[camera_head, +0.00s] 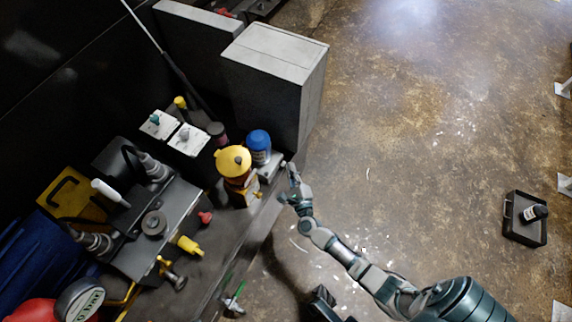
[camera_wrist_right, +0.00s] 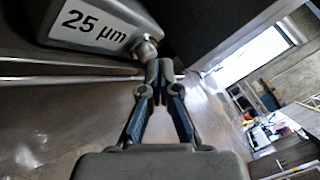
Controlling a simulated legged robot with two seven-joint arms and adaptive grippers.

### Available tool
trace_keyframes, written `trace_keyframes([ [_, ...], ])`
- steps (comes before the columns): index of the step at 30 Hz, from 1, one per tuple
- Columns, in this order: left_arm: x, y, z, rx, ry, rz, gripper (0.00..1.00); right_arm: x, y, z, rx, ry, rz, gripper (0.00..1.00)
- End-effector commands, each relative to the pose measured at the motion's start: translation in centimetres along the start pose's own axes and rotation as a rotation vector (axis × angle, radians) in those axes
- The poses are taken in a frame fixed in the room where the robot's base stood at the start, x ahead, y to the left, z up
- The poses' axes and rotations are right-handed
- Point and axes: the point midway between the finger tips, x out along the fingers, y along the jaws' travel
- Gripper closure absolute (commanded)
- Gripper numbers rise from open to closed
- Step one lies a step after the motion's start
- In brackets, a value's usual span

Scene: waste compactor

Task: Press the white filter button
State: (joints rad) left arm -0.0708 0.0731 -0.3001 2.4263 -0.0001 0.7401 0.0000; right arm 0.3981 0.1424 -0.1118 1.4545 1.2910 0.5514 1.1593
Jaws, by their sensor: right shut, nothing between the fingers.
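My right gripper (camera_head: 291,180) is shut and empty at the right edge of the machine, beside the grey filter housing (camera_head: 270,170) under a blue cap (camera_head: 258,141). In the right wrist view, the closed fingertips (camera_wrist_right: 160,70) are just below and right of a small pale round button (camera_wrist_right: 147,50). The button sticks out from the end of the grey housing labelled "25 µm" (camera_wrist_right: 97,27). Fingertips and button overlap in the picture; I cannot tell whether they touch. My left gripper does not show.
A yellow-capped part (camera_head: 233,160) stands left of the blue cap. A tall grey cabinet (camera_head: 275,75) rises behind. Valves and a yellow handle (camera_head: 188,245) crowd the machine top. A black tray (camera_head: 525,218) lies on the floor at right. The floor between is mostly open.

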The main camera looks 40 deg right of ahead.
Motion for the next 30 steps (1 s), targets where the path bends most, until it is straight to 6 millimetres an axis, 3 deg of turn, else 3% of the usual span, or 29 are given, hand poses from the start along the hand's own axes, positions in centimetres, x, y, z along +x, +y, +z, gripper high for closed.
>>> trace_keyframes([
  [23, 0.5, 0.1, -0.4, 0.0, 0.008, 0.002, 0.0, -1.3, -1.0, -0.9, 0.0, 0.0, 0.0, 1.0],
  [30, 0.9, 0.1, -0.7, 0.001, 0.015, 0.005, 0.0, -2.9, -2.2, -1.9, -0.001, -0.001, 0.0, 1.0],
])
